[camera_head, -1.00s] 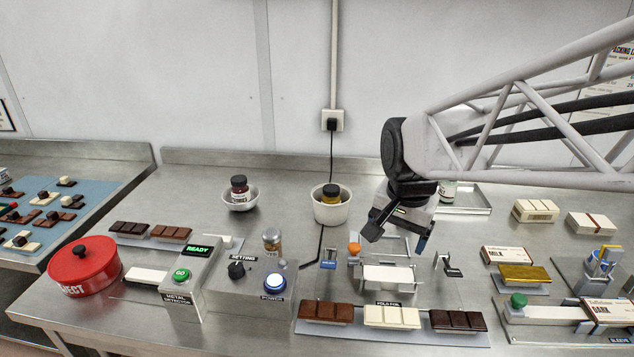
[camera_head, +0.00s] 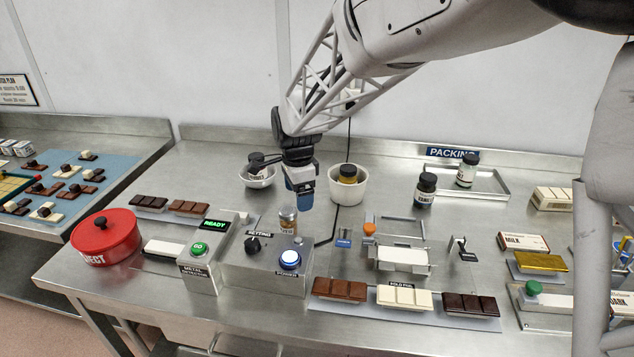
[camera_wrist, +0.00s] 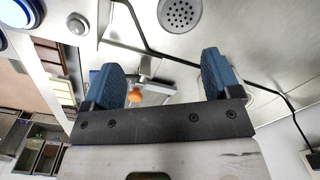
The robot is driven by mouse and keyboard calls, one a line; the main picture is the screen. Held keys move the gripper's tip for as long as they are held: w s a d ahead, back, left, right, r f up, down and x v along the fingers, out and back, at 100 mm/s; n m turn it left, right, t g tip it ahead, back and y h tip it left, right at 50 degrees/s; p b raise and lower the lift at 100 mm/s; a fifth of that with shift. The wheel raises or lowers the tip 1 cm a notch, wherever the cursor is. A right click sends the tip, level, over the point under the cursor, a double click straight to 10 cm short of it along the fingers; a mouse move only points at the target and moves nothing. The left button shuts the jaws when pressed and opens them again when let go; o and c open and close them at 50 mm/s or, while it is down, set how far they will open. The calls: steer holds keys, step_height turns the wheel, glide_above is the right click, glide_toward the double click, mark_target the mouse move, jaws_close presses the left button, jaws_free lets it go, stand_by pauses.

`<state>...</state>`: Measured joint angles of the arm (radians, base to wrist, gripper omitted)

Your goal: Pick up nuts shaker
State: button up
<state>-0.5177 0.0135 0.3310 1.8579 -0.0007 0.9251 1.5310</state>
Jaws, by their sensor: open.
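A small shaker (camera_head: 288,221) with a tan body and a metal lid stands upright behind the grey control box; its label is too small to read. Its round perforated lid shows at the top edge of the wrist view (camera_wrist: 180,12). My gripper (camera_head: 302,208) is close to the right of the shaker in the head view, pointing down. In the wrist view my gripper (camera_wrist: 165,72) has its two blue fingers apart with nothing held between them. The lid lies beyond the fingertips, not between them.
The control box (camera_head: 262,268) with a blue-lit button is in front. A bowl with a jar (camera_head: 257,176) and a white pot (camera_head: 348,188) stand behind. A black cable (camera_head: 330,236) runs along the table beside the shaker.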

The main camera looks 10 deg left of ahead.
mark_target(288, 209)
steer(key=shift+w+a+f+m, duration=0.25)
steer(key=shift+a+f, duration=0.25)
steer(key=shift+a, duration=0.35)
steer(key=shift+w+a+f+m, duration=0.2)
steer(key=shift+a+f, duration=0.25)
steer(key=shift+a, duration=0.4)
steer(key=shift+f, duration=0.1)
steer(key=shift+f, duration=1.15)
steer(key=shift+f, duration=0.15)
steer(key=shift+w+f, duration=0.1)
steer(key=shift+f, duration=2.4)
steer(key=shift+c, duration=0.4)
steer(key=c, duration=1)
